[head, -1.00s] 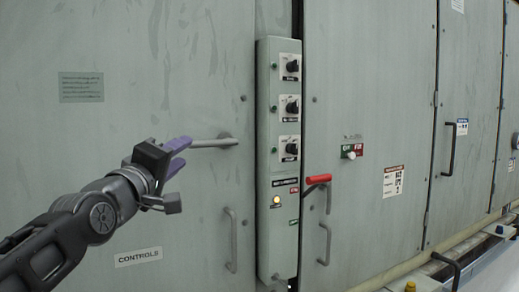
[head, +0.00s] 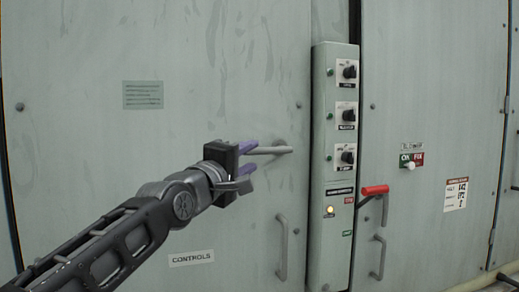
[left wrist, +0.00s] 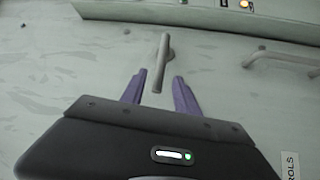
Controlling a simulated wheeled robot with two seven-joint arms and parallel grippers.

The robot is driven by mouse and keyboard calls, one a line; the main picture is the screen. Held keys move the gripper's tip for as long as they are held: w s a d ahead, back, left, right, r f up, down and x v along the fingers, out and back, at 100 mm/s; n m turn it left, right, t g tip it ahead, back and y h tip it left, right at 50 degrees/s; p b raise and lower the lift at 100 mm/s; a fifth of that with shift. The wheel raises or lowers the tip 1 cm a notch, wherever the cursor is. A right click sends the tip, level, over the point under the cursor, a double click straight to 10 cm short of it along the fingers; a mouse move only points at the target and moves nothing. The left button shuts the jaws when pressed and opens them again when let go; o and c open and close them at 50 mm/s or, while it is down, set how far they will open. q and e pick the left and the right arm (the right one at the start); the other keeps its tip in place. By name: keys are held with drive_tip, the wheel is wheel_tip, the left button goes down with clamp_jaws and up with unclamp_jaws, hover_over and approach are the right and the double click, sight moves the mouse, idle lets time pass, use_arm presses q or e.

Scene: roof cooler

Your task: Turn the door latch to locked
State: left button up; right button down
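The door latch is a grey lever (head: 274,150) on the large grey-green door. It points left from its pivot and lies about level in the head view. In the left wrist view the lever (left wrist: 162,62) shows lengthwise, its free end between my purple fingers. My left gripper (head: 255,155) is open, with one finger above and one below the lever's end. In the left wrist view gaps show between the lever and both fingers of my left gripper (left wrist: 159,74). My right gripper is in neither view.
A narrow control box (head: 335,110) with several knobs stands right of the lever. A red handle (head: 375,190) sticks out beside it. A vertical door pull (head: 282,247) is below the lever. A "CONTROLS" label (head: 191,258) is at lower left.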

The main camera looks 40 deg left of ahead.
sight(257, 153)
use_arm(q)
drive_tip(key=p+x, duration=0.1)
drive_tip(key=x, duration=0.4)
drive_tip(key=shift+w+p, duration=0.25)
drive_tip(key=shift+p, duration=0.05)
clamp_jaws()
idle(1.1)
